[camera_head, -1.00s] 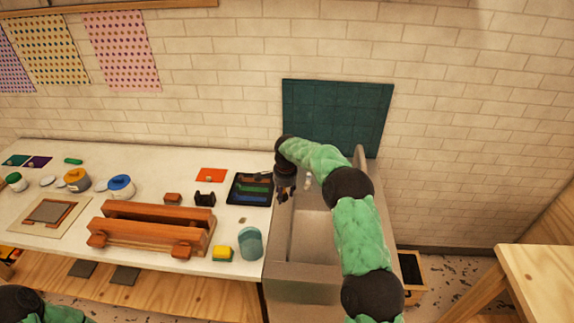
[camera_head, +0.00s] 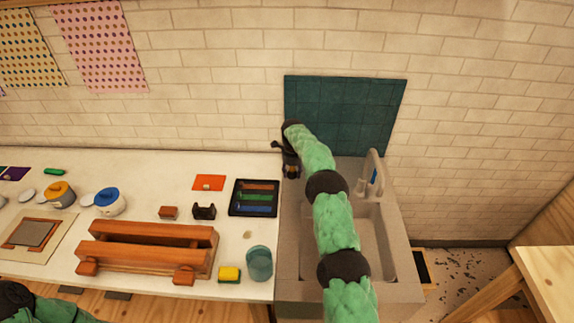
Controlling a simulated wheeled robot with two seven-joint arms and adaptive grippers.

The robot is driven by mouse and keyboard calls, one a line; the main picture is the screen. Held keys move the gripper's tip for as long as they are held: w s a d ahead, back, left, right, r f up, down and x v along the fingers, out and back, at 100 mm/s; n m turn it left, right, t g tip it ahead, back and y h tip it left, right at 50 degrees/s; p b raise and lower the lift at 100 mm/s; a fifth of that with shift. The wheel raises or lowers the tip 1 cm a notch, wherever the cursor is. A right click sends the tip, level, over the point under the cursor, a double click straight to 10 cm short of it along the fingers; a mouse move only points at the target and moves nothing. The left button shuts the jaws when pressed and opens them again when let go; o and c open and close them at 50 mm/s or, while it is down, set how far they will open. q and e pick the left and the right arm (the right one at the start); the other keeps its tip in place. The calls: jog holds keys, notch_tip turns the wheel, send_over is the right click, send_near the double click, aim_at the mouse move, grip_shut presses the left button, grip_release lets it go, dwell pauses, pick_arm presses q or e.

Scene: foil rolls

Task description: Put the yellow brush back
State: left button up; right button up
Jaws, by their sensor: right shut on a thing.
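My right gripper (camera_head: 291,172) is shut, pointing down over the back left corner of the sink unit, right of the black tray (camera_head: 235,208). What it holds is too dark and small to make out; it is apparently the yellow brush, as no yellow brush shows elsewhere. The tray lies on the white counter with a reddish-brown, a green (camera_head: 255,197) and a blue (camera_head: 253,207) brush lying across it, one above another. Only part of my left arm shows at the bottom left; its gripper is out of view.
The grey sink (camera_head: 343,240) with its tap (camera_head: 375,172) is beneath and right of my right arm. A teal cup (camera_head: 259,263), a yellow sponge (camera_head: 229,274) and a wooden rack (camera_head: 150,233) stand in front of the tray. An orange card (camera_head: 209,182) lies left of it.

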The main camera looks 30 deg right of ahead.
aim_at(293, 178)
jog(key=shift+s+f, duration=0.15)
jog(key=shift+s, duration=0.1)
jog(key=shift+f, duration=0.2)
jog(key=shift+w+f+b, duration=0.1)
jog(key=shift+f+b, duration=0.3)
jog(key=shift+f, duration=0.3)
notch_tip(293, 178, down, 2)
jog(key=shift+b, duration=0.3)
jog(key=shift+f+b, duration=0.45)
jog(key=shift+f, duration=0.4)
jog(key=shift+f+b, duration=0.65)
jog(key=shift+f, duration=0.25)
jog(key=shift+f+b, duration=0.6)
